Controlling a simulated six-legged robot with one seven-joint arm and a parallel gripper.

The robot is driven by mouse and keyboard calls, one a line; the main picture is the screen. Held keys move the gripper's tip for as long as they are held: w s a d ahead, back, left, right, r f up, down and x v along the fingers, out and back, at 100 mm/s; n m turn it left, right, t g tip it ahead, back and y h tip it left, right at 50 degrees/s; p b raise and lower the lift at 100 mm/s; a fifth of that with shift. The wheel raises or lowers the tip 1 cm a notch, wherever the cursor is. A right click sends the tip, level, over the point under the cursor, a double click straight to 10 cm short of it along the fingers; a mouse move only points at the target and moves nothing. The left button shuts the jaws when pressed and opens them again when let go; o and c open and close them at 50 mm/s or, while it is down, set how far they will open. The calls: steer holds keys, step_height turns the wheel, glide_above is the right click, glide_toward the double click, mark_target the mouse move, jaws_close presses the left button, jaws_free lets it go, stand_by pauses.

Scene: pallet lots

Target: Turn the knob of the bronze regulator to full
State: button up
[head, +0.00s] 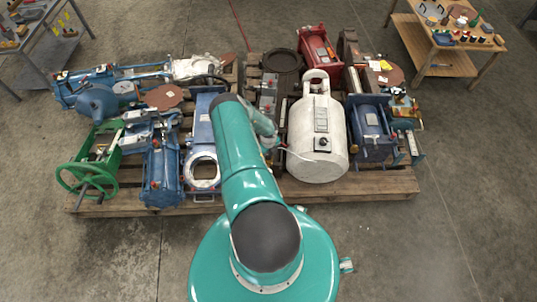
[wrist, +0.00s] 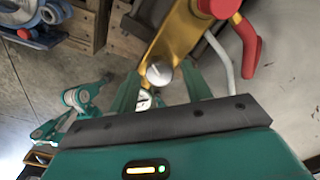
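In the wrist view a bronze-coloured regulator body (wrist: 180,32) runs diagonally above my gripper (wrist: 160,84). A round silver cap (wrist: 159,72) on its near end sits between my two teal fingers, with a gap visible on each side. A red round part (wrist: 218,6) is at its upper end. A small white dial gauge (wrist: 143,100) shows between the fingers, below the cap. Which part is the knob, I cannot tell for sure. In the head view my teal arm covers this spot, and I cannot make out the regulator or my fingertips.
A red lever (wrist: 246,52) and a pale hose (wrist: 222,62) are close right of the fingers. In the head view, a white tank (head: 318,145) stands right of my arm and a blue machine (head: 202,135) left, on a crowded wooden pallet (head: 385,186).

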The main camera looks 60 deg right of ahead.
steer(key=c, duration=0.8)
